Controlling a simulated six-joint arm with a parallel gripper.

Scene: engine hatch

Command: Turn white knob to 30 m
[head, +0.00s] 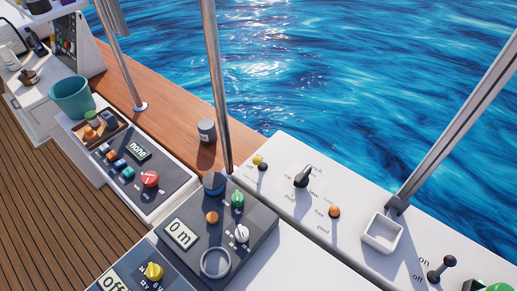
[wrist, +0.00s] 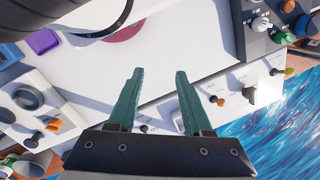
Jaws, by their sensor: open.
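The white knob (head: 241,233) sits on a dark grey control panel in the head view, with small markings around it that are too small to read. The display (head: 181,234) on that panel reads "0 m". In the wrist view a white knob (wrist: 261,23) shows at the top right on a dark panel, well away from the fingers. My gripper (wrist: 158,72) is open and empty, its two green fingers apart above a white surface. I cannot make out my gripper in the head view.
A green knob (head: 237,200), an orange knob (head: 212,217) and a grey ring (head: 215,262) crowd the same panel. A yellow knob (head: 154,271) is on the panel in front. A metal post (head: 217,90) rises behind. A black lever (head: 441,268) stands at the right.

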